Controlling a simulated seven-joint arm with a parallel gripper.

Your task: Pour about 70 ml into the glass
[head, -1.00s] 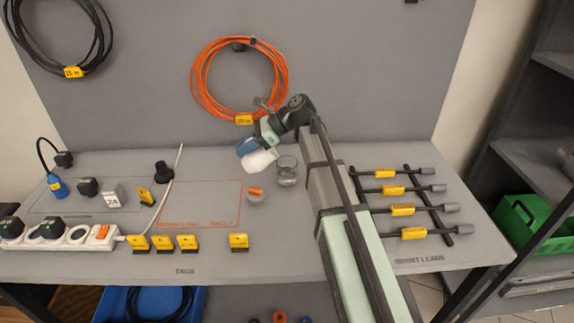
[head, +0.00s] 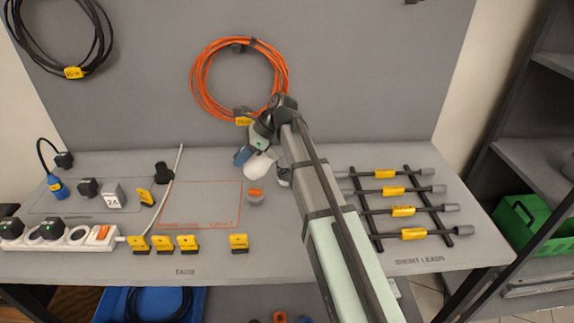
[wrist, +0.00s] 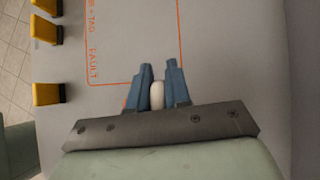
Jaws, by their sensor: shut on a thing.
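My gripper (head: 243,155), with blue fingers, is above the middle of the bench in the head view. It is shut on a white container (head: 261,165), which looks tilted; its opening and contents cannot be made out. In the wrist view a pale part of the container (wrist: 157,95) shows between the blue fingers (wrist: 158,72). Whether any liquid is in the glass or flowing cannot be seen.
A small grey piece with an orange top (head: 255,196) stands close in front of the container. Several yellow tags (head: 188,243) line the front. Short leads (head: 403,211) lie on a rack at right. The orange-outlined area (head: 200,205) is mostly clear.

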